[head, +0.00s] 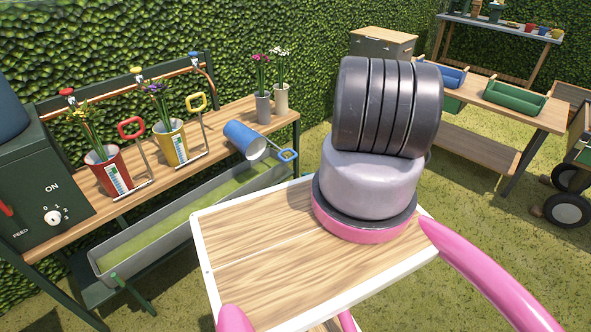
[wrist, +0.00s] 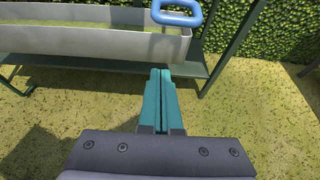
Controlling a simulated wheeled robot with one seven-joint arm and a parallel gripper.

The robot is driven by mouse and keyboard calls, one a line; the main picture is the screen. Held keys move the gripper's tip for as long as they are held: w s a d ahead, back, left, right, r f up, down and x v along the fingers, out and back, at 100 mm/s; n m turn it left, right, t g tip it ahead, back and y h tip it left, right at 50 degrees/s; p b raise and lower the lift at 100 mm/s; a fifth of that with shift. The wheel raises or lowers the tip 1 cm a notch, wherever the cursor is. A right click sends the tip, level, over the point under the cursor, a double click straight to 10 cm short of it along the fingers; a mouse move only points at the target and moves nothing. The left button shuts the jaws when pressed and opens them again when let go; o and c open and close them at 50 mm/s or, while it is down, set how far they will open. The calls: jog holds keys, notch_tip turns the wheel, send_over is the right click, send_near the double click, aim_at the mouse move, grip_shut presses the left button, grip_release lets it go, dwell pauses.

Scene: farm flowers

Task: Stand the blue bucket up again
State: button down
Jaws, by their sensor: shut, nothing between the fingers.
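The blue bucket (head: 245,140) lies on its side near the right end of the wooden bench in the head view, its open end towards the lower right. In the wrist view a blue loop (wrist: 177,12) shows at the top edge; the bucket itself is out of that view. My gripper (wrist: 160,72) has its teal fingers shut together and empty, below and apart from the blue loop. In the head view my arm hides the gripper.
A red bucket (head: 107,172) and a yellow bucket (head: 173,144) with flowers stand upright on the bench, left of the blue one. Grey vases (head: 263,107) stand behind it. A grey trough (head: 190,218) runs below the bench front.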

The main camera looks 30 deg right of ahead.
jog(key=w+a, duration=0.3)
jog(key=w, duration=0.5)
jog(key=shift+w+r, duration=0.15)
jog(key=shift+w, duration=0.25)
jog(key=shift+a, duration=0.1)
